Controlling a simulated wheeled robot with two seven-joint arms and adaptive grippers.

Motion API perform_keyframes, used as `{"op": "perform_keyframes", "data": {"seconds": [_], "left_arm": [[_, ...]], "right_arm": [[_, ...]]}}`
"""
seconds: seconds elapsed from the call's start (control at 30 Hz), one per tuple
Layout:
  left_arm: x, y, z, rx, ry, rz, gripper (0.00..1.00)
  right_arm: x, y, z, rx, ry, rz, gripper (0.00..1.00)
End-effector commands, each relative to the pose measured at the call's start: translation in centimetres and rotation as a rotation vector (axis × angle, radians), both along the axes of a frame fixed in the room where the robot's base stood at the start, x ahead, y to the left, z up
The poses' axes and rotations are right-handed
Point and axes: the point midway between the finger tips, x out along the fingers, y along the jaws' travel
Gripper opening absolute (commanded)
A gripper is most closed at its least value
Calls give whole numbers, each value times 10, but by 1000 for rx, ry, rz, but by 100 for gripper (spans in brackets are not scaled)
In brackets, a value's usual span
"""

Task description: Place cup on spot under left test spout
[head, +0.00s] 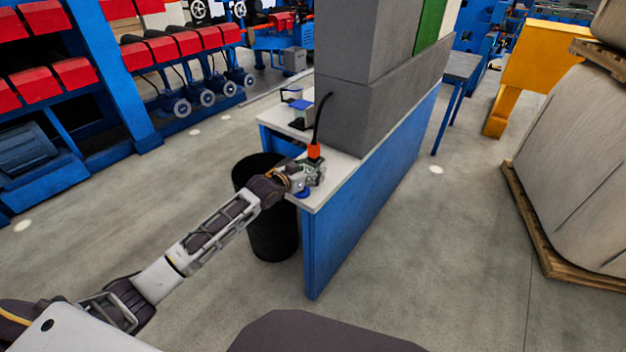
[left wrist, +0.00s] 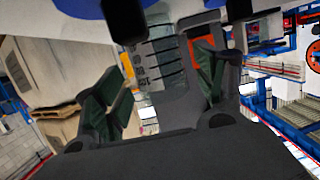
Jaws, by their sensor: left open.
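My left gripper (head: 311,174) is at the near corner of the white counter (head: 345,166). Its two dark green fingers stand apart in the left wrist view (left wrist: 158,85). An orange spout (head: 314,151) on a black hose hangs just above the gripper. A blue round spot (head: 303,193) shows on the counter below the gripper, partly hidden by it. A greyish banded object (left wrist: 163,62), perhaps the cup, shows between and beyond the fingers in the left wrist view; contact cannot be told. In the head view the gripper hides most of that place. My right gripper is out of view.
A tall grey block (head: 365,100) rises from the counter. A small device with a blue top (head: 301,108) stands farther back on it. A black bin (head: 270,235) stands on the floor beside the counter, below my left arm. A wrapped pallet load (head: 580,170) is at right.

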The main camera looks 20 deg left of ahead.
Motion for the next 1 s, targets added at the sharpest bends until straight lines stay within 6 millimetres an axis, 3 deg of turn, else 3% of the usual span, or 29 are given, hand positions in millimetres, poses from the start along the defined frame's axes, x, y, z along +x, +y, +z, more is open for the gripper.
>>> {"op": "perform_keyframes", "data": {"seconds": [0.3,0.8,1.0], "left_arm": [[17,-6,-5,-1,-1,0,70],[17,-6,-5,0,-1,1,70],[17,-6,-5,0,-1,1,45]], "right_arm": [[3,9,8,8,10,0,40],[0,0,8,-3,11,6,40],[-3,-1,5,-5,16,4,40]]}}
